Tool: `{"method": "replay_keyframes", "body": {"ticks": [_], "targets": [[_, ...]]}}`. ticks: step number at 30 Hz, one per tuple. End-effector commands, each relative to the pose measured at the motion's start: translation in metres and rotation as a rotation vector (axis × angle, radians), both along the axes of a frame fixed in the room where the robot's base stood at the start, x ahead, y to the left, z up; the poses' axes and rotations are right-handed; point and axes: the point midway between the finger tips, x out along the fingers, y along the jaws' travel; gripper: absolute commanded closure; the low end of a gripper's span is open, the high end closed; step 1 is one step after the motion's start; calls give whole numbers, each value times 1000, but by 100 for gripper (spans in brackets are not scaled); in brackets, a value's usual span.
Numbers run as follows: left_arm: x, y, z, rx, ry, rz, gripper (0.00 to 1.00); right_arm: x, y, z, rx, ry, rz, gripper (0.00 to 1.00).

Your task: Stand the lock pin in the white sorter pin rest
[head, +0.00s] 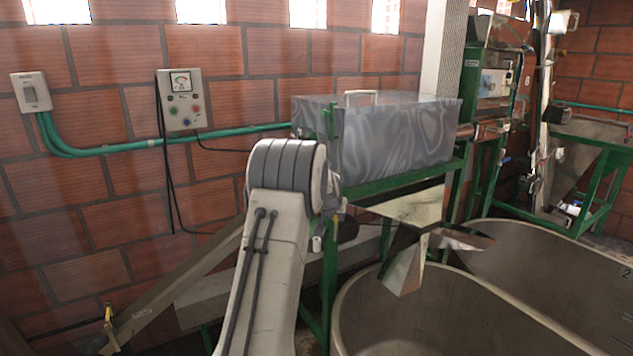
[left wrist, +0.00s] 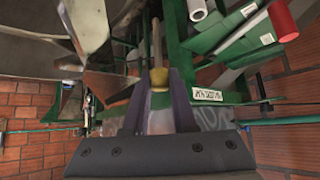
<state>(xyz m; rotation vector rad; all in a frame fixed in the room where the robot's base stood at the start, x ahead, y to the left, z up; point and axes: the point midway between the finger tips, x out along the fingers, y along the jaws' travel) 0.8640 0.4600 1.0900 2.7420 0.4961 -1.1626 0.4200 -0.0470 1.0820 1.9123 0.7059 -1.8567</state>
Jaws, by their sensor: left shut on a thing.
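In the left wrist view my left gripper (left wrist: 154,105) is shut on the lock pin, with a finger on each side of its yellow-brown part (left wrist: 159,79). The pin's thin pale shaft (left wrist: 157,42) runs up the picture from there, beyond the fingertips. In the head view my own pale arm stands in front of the green-framed sorter and hides most of this gripper. A white tube-like piece (left wrist: 197,10) beside the green frame in the wrist view may be the pin rest; I cannot tell for sure. My right gripper is in neither view.
A grey metal box (head: 395,135) with a handle sits on the green frame. Metal chutes (head: 405,262) hang over large grey tanks (head: 400,310) at the right. A control box (head: 184,99) with cables is on the brick wall. A red cylinder (left wrist: 283,20) shows at the wrist view's upper right.

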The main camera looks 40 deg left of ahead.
Motion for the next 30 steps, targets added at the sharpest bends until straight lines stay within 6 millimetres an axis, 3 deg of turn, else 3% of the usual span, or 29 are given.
{"method": "replay_keyframes", "body": {"ticks": [1, 3, 9, 22, 30], "targets": [[1, 22, 19, -2, -5, 18, 100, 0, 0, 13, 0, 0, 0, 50], [1, 41, 32, -6, -10, 30, 100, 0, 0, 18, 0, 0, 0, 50], [-1, 69, 50, -12, -19, 42, 100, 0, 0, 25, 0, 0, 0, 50], [-1, 70, 50, -12, -20, 41, 100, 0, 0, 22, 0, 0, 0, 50], [-3, 69, 39, -10, -19, 40, 100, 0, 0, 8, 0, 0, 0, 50]]}}
